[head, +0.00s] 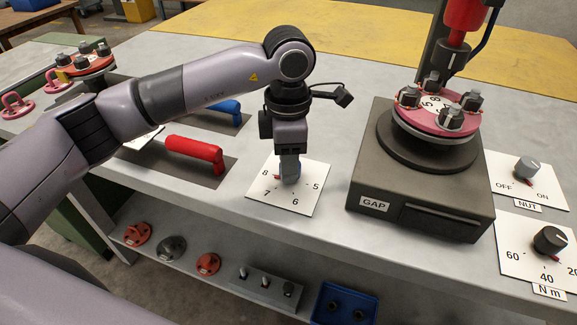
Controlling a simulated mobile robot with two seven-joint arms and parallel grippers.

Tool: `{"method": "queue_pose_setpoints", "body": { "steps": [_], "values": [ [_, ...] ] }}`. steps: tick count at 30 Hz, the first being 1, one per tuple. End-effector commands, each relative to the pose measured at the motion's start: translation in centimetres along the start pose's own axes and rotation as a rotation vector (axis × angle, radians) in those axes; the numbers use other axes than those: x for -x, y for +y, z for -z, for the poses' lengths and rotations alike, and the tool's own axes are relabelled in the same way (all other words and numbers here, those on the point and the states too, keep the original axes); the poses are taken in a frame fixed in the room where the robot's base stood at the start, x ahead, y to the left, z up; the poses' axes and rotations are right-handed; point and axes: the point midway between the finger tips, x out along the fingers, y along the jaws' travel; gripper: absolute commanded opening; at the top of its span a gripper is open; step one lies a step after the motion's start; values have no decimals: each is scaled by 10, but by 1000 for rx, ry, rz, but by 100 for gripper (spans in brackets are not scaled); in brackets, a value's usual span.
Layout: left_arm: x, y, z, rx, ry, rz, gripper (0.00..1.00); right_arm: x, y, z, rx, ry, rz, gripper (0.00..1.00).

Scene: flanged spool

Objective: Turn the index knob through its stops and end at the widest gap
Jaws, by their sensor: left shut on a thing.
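The index knob sits on a white dial plate (262,199) marked 5, 6, 7 and 8 on the grey bench. My left gripper (289,170) points down over the plate's middle and is shut on the knob, mostly hiding it. A small red mark shows at the knob's left side, near the 8. To the right, a dark fixture (420,203) labelled GAP carries the pink flanged spool (439,110) with several bolts around its top. A red tool (463,18) hangs above the spool. My right gripper is not in view.
The NUT switch knob (526,168) and the N m knob (549,240) stand on plates at the right. A red-handled tool (195,149) and a blue-handled one (225,112) lie left of the dial. A lower shelf holds red parts and a blue bin (343,303).

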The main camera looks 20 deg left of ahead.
Motion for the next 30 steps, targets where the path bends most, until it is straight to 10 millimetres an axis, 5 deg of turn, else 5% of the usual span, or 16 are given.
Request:
{"method": "queue_pose_setpoints", "body": {
  "steps": [27,28,30],
  "values": [
    [1,1,0,-192,-2,-1,11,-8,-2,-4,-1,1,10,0],
    [1,1,0,-192,-2,-1,44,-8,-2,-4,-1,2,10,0],
    [1,1,0,-192,-2,-1,67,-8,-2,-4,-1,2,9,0]
  ]
}}
